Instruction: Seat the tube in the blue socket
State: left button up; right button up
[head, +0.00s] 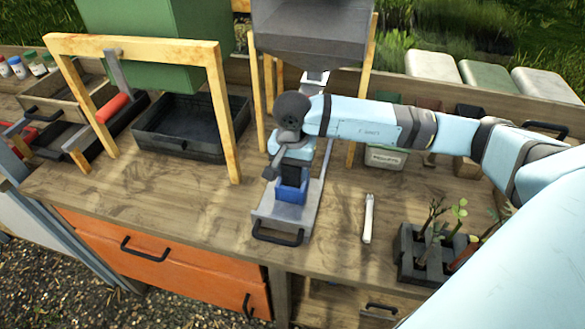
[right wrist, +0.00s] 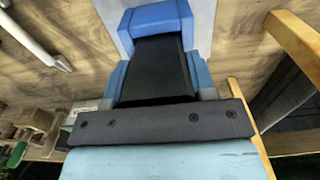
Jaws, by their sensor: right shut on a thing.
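The blue socket (head: 290,192) stands on a grey metal sliding tray (head: 262,218) with a black handle, near the table's front edge. My right gripper (head: 293,163) is right above it, pointing down, shut on a black tube (head: 292,173). In the right wrist view the tube (right wrist: 160,68) lies between the two blue fingers, and the blue socket (right wrist: 157,17) shows at its far end. The tube's lower end is hidden by the socket's front, so I cannot tell how deep it sits. My left gripper is not in view.
A grey hopper (head: 310,35) on wooden posts stands behind the tray. A wooden frame (head: 220,115) and black bin (head: 190,128) are at left. A white tool (head: 368,218) lies to the right, with a dark plant holder (head: 420,258) beyond it. Bare table lies between.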

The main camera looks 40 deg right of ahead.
dwell(0.3)
jog(key=o, duration=1)
jog(key=shift+r+p, duration=1.6)
jog(key=shift+r, duration=2.95)
jog(key=shift+s+f, duration=0.1)
